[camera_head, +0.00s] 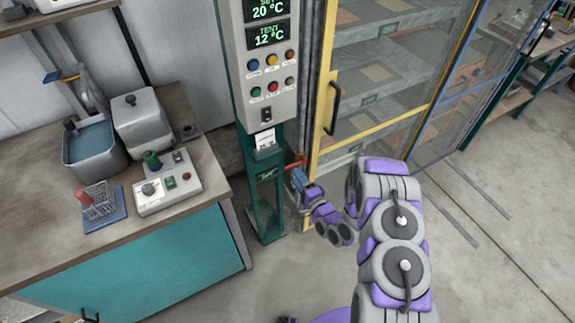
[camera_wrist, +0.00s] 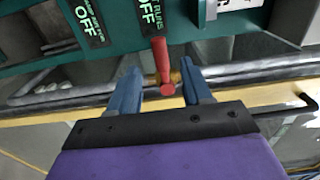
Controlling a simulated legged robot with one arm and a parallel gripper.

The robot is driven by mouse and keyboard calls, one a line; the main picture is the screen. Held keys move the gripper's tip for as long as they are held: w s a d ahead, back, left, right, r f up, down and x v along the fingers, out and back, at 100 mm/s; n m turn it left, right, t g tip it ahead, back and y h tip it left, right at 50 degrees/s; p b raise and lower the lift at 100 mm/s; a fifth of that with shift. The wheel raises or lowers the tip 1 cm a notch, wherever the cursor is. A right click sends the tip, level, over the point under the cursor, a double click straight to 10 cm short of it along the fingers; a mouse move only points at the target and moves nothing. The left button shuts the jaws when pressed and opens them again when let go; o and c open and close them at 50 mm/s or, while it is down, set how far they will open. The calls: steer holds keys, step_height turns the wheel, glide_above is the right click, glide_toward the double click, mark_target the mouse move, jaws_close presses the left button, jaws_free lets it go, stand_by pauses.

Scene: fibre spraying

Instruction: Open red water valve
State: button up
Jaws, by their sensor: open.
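The red water valve handle (camera_wrist: 162,62) shows in the wrist view as a short red lever with a rounded end, in front of the green panel. In the head view it is a small red piece (camera_head: 295,164) low beside the green post. My gripper (camera_wrist: 159,68) is open, with one blue finger on each side of the red handle in the wrist view. I cannot tell whether either finger touches it. In the head view my gripper (camera_head: 298,177) is just below the handle, and my wrist partly hides that area.
A control box (camera_head: 262,60) with displays and buttons tops the green post (camera_head: 265,200). A yellow-framed cabinet door (camera_head: 325,95) stands right of it. A workbench (camera_head: 60,240) with a sink and small devices is at left. Grey pipes (camera_wrist: 70,85) run behind the handle. Open floor lies right.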

mark_target(291, 169)
steer(key=b+x, duration=0.1)
steer(key=x, duration=0.7)
steer(key=shift+w+a+b, duration=0.25)
steer(key=shift+w+b, duration=0.05)
steer(key=shift+s+f, duration=0.1)
jaws_close()
